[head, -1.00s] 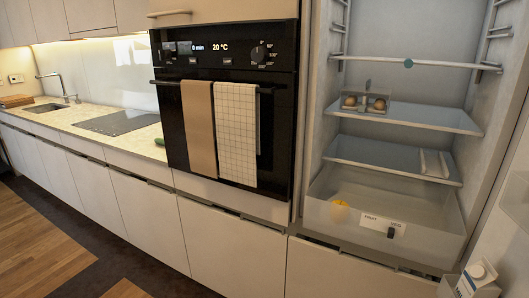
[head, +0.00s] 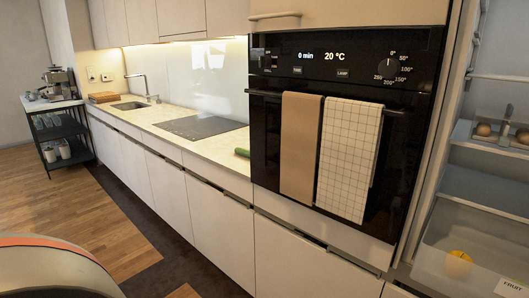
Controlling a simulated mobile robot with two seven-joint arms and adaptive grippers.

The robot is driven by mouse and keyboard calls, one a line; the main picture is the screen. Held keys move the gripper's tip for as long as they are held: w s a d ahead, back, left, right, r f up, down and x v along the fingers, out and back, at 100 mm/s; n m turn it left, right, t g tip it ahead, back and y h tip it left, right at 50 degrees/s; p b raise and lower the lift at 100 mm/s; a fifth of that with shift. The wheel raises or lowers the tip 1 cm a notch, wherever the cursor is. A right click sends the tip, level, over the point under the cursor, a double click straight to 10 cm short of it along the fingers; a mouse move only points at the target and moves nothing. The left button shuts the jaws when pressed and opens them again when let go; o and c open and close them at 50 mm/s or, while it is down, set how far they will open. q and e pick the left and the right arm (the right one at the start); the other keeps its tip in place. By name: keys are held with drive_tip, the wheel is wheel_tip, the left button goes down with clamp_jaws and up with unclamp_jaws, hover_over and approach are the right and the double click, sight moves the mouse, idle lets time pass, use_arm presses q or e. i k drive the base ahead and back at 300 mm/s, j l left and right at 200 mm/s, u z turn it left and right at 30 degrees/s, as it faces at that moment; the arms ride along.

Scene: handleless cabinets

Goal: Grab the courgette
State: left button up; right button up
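A small green piece of the courgette (head: 242,153) shows on the light countertop (head: 171,133), at its near end beside the tall oven. The rest of it is hidden behind the oven's side or too small to make out. Neither of my grippers is in the head view.
The built-in oven (head: 345,120) carries a brown towel (head: 300,148) and a checked towel (head: 348,158) on its handle. The open fridge (head: 480,200) stands at the right. A dark hob (head: 200,127) and a sink (head: 131,106) lie farther along the counter. The wooden floor (head: 120,225) is clear.

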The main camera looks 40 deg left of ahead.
sight(245, 152)
drive_tip(key=i+j+z, duration=0.1)
drive_tip(key=j+z, duration=0.2)
drive_tip(key=j, duration=0.7)
drive_tip(key=j+z, duration=0.25)
drive_tip(key=j, duration=1.7)
drive_tip(key=k+j+z, duration=0.1)
drive_tip(key=j, duration=0.9)
